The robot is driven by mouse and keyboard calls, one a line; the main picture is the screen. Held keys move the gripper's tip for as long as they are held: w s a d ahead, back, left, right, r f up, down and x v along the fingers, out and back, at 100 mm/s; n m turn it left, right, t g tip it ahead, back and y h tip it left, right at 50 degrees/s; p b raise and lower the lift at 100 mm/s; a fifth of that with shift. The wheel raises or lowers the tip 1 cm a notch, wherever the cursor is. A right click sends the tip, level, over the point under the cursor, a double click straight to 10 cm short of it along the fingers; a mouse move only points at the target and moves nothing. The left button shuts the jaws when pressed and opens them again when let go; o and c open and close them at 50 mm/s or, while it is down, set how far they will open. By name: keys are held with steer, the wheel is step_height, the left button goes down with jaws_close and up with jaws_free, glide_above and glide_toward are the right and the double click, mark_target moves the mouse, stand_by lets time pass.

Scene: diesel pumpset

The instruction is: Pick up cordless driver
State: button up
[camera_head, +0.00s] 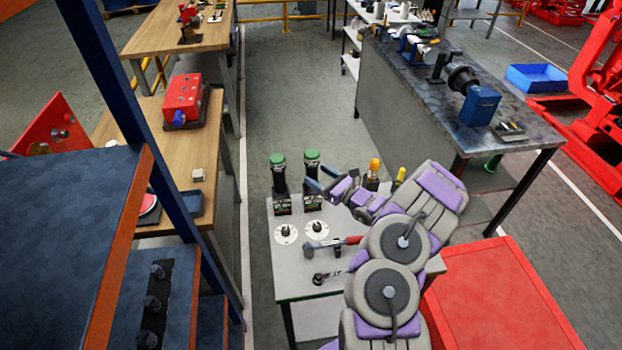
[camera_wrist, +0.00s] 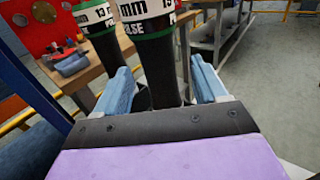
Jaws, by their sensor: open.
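Two cordless drivers stand upright side by side at the back left of a small light table (camera_head: 290,288). Each has a black body, a green end and a white label band. The left driver (camera_head: 278,178) is clear of my gripper. The right driver (camera_head: 311,160) is beside my gripper (camera_head: 315,177), whose blue fingers are open. In the wrist view one driver (camera_wrist: 160,75) shows between the open fingers (camera_wrist: 160,66), with gaps on both sides. Its lower part is hidden by my gripper's body. The other driver (camera_wrist: 108,60) shows behind the left finger.
Two white dials (camera_head: 286,234), a red-handled tool (camera_head: 335,244) and a dark ratchet-like tool (camera_head: 328,277) lie in front of the drivers. Yellow-topped tools (camera_head: 375,166) stand to the right, close to my arm. A blue rack (camera_head: 60,200) is at left, a red cabinet (camera_head: 500,300) at right.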

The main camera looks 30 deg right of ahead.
mark_target(312, 172)
steer(key=x, duration=0.3)
steer(key=shift+w+d+f+b, duration=0.15)
steer(key=shift+w+f+b, duration=0.1)
steer(key=shift+b, duration=0.1)
steer(key=shift+a+r, duration=0.15)
steer(key=shift+a, duration=0.35)
steer(key=shift+d, duration=0.3)
steer(key=c, duration=0.9)
steer(key=shift+a, duration=0.15)
jaws_close()
